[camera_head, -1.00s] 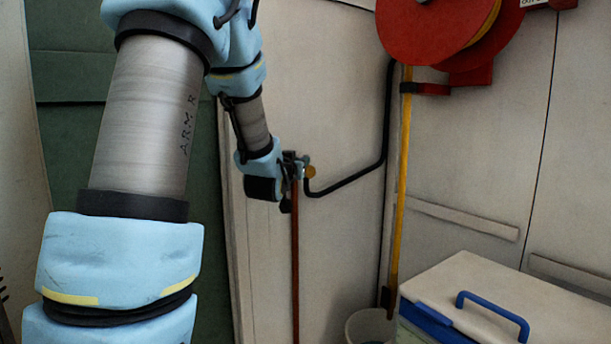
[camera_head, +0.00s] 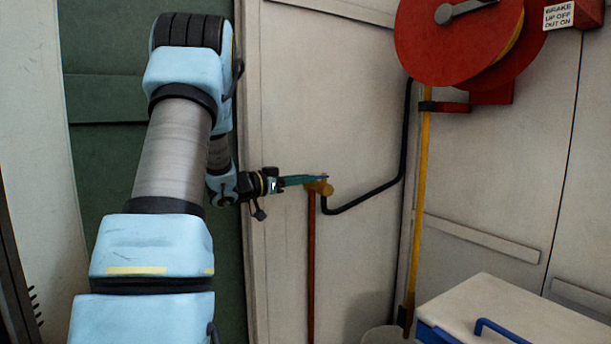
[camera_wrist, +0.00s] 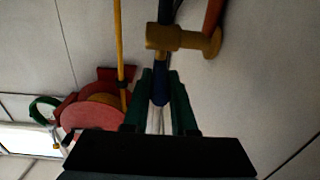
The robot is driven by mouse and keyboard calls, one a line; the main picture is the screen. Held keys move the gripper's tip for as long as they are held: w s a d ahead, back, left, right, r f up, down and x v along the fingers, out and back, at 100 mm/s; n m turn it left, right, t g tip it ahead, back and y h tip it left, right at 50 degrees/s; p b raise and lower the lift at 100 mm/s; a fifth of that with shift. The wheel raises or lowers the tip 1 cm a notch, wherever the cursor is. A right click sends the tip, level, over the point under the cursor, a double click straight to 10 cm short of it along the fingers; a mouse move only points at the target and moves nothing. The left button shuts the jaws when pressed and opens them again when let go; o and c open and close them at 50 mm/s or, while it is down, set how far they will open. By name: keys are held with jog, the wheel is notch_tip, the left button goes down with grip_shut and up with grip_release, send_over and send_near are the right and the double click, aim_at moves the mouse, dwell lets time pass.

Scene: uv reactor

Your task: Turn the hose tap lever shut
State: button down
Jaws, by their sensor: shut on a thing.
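The brass hose tap (camera_head: 322,188) sits on top of the thin red-brown pipe (camera_head: 311,260) by the pale wall. In the wrist view the brass tap body (camera_wrist: 185,41) is just ahead of my gripper, with the blue lever (camera_wrist: 160,88) reaching back from it. My gripper (camera_head: 308,180) comes in from the left, roughly level. Its green fingers (camera_wrist: 163,80) are shut on the blue lever, one on each side. The lever's far end lies deep between the fingers. In the head view the fingers mostly cover the lever.
A black hose (camera_head: 375,195) runs from the tap up towards the red hose reel (camera_head: 455,40). A yellow pipe (camera_head: 421,190) stands to the right of the tap. A white-lidded box (camera_head: 500,308) with a blue handle is at the lower right, beside a bin (camera_head: 386,334).

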jog(key=shift+w+r+m+g, duration=0.2)
jog(key=shift+m+g, duration=0.1)
jog(key=shift+g, duration=0.1)
jog(key=c, duration=0.7)
grip_release()
jog(key=shift+f, duration=0.15)
jog(key=b+v, duration=0.1)
jog(key=v, duration=1)
jog(key=shift+f+b, duration=0.2)
jog(key=shift+b, duration=0.2)
